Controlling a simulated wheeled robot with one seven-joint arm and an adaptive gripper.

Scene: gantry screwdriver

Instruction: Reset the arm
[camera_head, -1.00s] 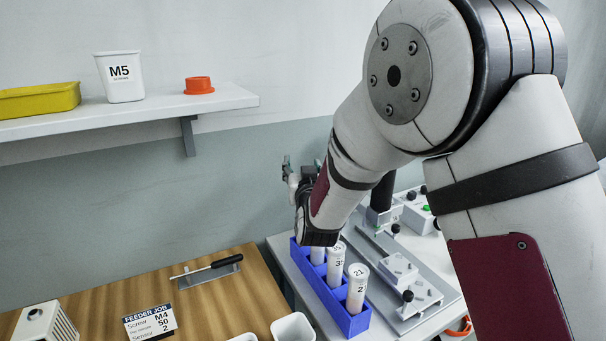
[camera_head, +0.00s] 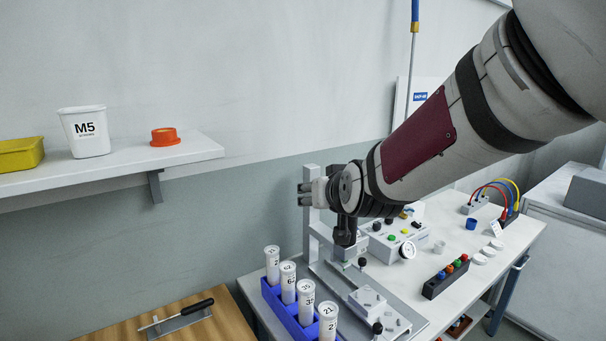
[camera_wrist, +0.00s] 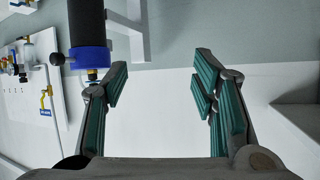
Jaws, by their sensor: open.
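My gripper (camera_wrist: 162,78) is open in the wrist view, its two green-padded fingers spread wide with nothing between them. In the head view my arm reaches from the upper right, and its end (camera_head: 322,192) is held above the work table, near the upright of the gantry fixture (camera_head: 311,172). The fingers are small and hard to make out there.
A blue rack (camera_head: 290,314) of numbered white tubes stands below my arm's end. A control box (camera_head: 385,246) and a dark holder with coloured tops (camera_head: 440,283) lie to the right. A black cylinder with a blue collar (camera_wrist: 90,57) is close beside one finger.

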